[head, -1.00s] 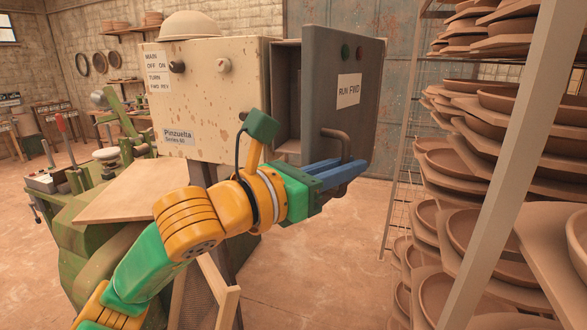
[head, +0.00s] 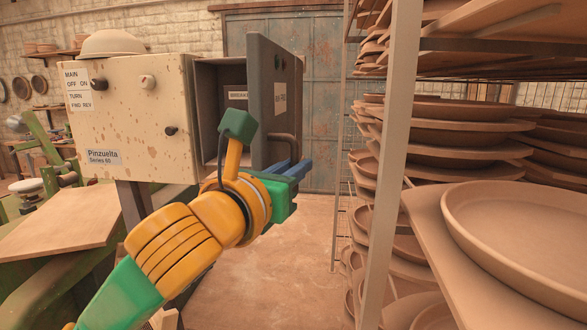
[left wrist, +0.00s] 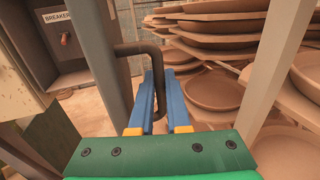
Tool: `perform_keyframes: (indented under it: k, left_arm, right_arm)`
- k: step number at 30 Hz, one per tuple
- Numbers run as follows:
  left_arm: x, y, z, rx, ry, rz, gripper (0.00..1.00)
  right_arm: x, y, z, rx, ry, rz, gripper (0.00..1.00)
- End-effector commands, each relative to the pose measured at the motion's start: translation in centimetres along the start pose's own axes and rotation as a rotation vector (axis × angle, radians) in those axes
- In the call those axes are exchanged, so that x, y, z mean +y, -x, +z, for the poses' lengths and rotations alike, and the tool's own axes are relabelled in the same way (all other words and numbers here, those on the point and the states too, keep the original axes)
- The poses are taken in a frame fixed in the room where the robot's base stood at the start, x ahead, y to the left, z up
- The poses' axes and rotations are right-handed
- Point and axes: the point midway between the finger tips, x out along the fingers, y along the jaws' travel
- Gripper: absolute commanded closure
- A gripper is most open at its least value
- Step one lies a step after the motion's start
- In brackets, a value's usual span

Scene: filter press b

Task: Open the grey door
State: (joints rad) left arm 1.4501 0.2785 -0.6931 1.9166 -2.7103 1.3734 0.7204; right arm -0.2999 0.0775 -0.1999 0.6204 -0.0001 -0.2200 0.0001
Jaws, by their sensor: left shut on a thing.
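The grey door (head: 262,95) stands swung out from the cream control box (head: 132,110), and the dark box interior (head: 208,100) shows. The door carries a dark bar handle (head: 283,148), which also shows in the left wrist view (left wrist: 135,49). My left gripper (head: 300,170) is at the handle. In the left wrist view its blue fingers (left wrist: 154,88) are shut on the handle's bar, which passes between them. My right gripper is not in view.
A rack upright (head: 393,160) and shelves of clay plates (head: 450,135) stand close on the right of the door. A wooden board (head: 60,220) lies on the green machine at the left. Open floor (head: 265,275) lies below the door.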

Motion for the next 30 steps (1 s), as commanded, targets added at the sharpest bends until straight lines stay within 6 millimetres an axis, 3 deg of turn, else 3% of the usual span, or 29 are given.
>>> perform_keyframes:
  k: [2,3,4,13,22,30]
  left_arm:
    - [0.0,0.0,-0.1,0.003,0.0,0.001,1.0]
    - [0.0,0.0,-0.1,0.003,0.0,0.001,0.77]
    - [0.0,0.0,-0.1,0.003,0.0,0.001,0.73]
    - [0.1,0.2,-0.2,0.0,0.0,0.0,0.73]
    - [0.1,6.0,-0.5,-0.003,-0.001,0.0,0.73]
    - [0.1,7.1,-0.1,0.003,0.001,0.0,0.73]
  right_arm:
    - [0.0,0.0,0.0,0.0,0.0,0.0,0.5]
    - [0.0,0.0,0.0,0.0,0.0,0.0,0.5]
    - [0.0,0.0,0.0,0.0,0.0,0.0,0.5]
    - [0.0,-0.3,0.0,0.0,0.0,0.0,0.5]
    - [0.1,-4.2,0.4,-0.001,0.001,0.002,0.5]
    - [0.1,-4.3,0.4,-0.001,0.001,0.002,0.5]
